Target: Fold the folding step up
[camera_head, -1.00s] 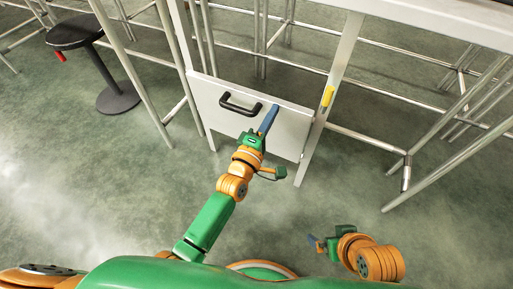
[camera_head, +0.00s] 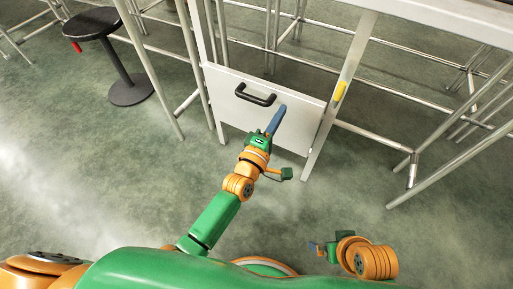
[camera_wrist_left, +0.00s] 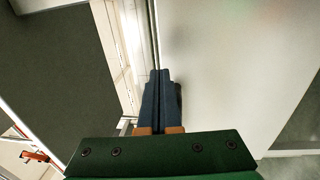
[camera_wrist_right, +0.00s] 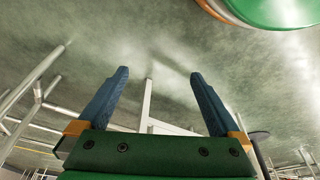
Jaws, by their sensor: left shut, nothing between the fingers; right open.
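The folding step is a white panel (camera_head: 232,104) with a black handle (camera_head: 255,94), standing near upright between the legs of a metal frame in the head view. My left gripper (camera_head: 277,118) is shut and empty, its blue fingers in front of the panel just right of and below the handle. In the left wrist view the shut fingers (camera_wrist_left: 160,85) lie close beside the pale panel (camera_wrist_left: 230,70); whether they touch it I cannot tell. My right gripper (camera_head: 316,247) is low at the front, away from the panel. It is open and empty in the right wrist view (camera_wrist_right: 158,85).
A yellow part (camera_head: 340,91) sits on the frame leg right of the panel. A black stool (camera_head: 92,24) stands at the back left. Metal legs and rails (camera_head: 413,172) stand to the right. The green floor in front of the panel is clear.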

